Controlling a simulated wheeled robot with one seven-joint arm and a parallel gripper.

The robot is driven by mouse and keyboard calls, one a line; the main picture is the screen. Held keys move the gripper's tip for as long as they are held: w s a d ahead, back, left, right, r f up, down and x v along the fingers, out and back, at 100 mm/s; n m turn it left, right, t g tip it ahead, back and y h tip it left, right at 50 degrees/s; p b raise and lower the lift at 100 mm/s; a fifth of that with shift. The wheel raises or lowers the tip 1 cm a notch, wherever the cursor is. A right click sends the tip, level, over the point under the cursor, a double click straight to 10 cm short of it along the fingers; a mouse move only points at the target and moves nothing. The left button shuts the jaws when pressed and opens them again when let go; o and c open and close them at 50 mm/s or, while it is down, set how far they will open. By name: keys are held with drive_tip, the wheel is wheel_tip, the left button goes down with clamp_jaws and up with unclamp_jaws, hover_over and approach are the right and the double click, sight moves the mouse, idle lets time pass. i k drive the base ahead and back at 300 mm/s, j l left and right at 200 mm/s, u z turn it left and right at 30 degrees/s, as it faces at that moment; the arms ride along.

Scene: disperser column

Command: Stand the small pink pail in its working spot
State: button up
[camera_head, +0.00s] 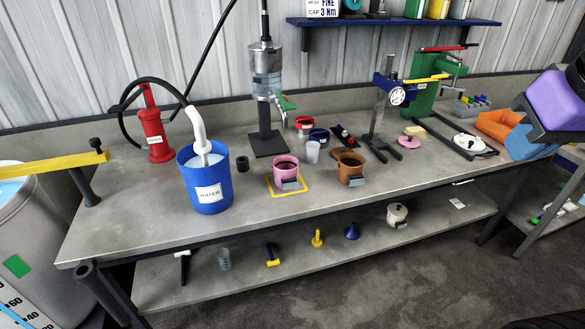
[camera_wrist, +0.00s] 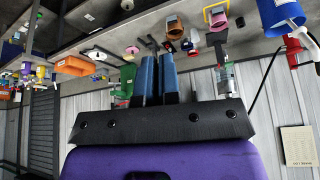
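The small pink pail (camera_head: 286,168) stands upright on the workbench, within or over a yellow square outline (camera_head: 273,188), with a grey tag or block at its front. It also shows upside down at the top of the wrist view (camera_wrist: 216,17). My gripper (camera_wrist: 159,57) has two blue fingers side by side with almost no gap, and nothing shows between them. In the head view my purple wrist is at the far right, well away from the pail.
A blue water bucket (camera_head: 205,184) stands left of the pail and a brown pot (camera_head: 350,168) to its right. The disperser column (camera_head: 266,90) rises behind. An orange bin (camera_head: 493,125) is near my wrist. The bench's front edge (camera_head: 330,205) is mostly clear.

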sight(285, 168)
drive_tip(key=i+l, duration=0.85)
drive_tip(key=i+l+u, duration=0.2)
drive_tip(key=u, duration=1.9)
drive_tip(key=k+j, duration=0.05)
